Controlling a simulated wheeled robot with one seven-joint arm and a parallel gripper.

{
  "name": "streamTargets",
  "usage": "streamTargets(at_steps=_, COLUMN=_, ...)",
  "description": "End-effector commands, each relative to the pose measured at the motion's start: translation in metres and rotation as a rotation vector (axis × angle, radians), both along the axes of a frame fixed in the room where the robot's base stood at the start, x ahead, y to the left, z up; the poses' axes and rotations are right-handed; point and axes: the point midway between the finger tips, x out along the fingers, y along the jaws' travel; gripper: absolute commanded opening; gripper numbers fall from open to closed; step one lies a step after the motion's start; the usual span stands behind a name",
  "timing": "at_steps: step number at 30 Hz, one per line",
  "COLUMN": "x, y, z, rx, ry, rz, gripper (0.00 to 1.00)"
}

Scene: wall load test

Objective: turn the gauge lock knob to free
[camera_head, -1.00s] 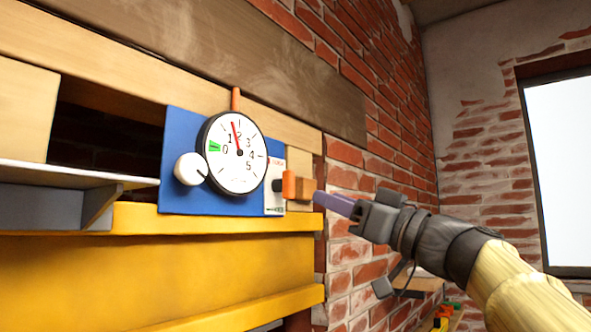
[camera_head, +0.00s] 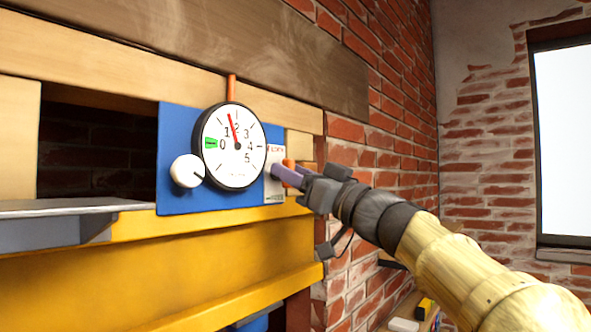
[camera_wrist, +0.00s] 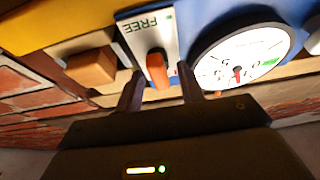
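The orange lock knob (camera_wrist: 157,69) is a narrow bar on a white label plate (camera_wrist: 150,22) that reads FREE at one end. In the head view the knob (camera_head: 290,164) is partly hidden by my gripper, and the plate (camera_head: 274,185) lies just right of the gauge. My gripper (camera_wrist: 160,75) is open, with one finger on each side of the knob and small gaps showing. In the head view my gripper (camera_head: 279,172) reaches the plate from the right. The round white gauge (camera_head: 233,165) has its red needle between 1 and 2.
A white round knob (camera_head: 187,171) sits at the gauge's lower left on the blue panel (camera_head: 172,130). A wooden block (camera_wrist: 91,67) is beside the plate. A yellow beam (camera_head: 220,250) runs below, a grey shelf (camera_head: 70,207) stands out at left, and a brick wall (camera_head: 400,120) is at right.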

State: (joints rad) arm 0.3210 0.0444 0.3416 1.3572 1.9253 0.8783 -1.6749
Motion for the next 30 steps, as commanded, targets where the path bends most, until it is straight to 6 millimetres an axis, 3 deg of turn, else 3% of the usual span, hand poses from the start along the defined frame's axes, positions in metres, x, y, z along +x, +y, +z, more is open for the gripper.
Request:
streamTargets(at_steps=3, x=0.0, y=-0.0002, z=-0.0004, rx=0.0, ry=0.0, rz=0.0, gripper=0.34)
streamTargets(at_steps=8, x=0.0, y=-0.0002, z=-0.0003, rx=0.0, ry=0.0, rz=0.0, gripper=0.03)
streamTargets(at_steps=9, x=0.0, y=-0.0002, z=-0.0003, rx=0.0, ry=0.0, rz=0.0, gripper=0.01)
streamTargets(at_steps=20, x=-0.0005, y=-0.0001, z=-0.0022, rx=0.023, ry=0.029, rz=0.001, gripper=0.01)
streamTargets(at_steps=30, x=-0.0011, y=0.0002, z=-0.0039, rx=0.132, ry=0.163, rz=0.0, gripper=0.01)
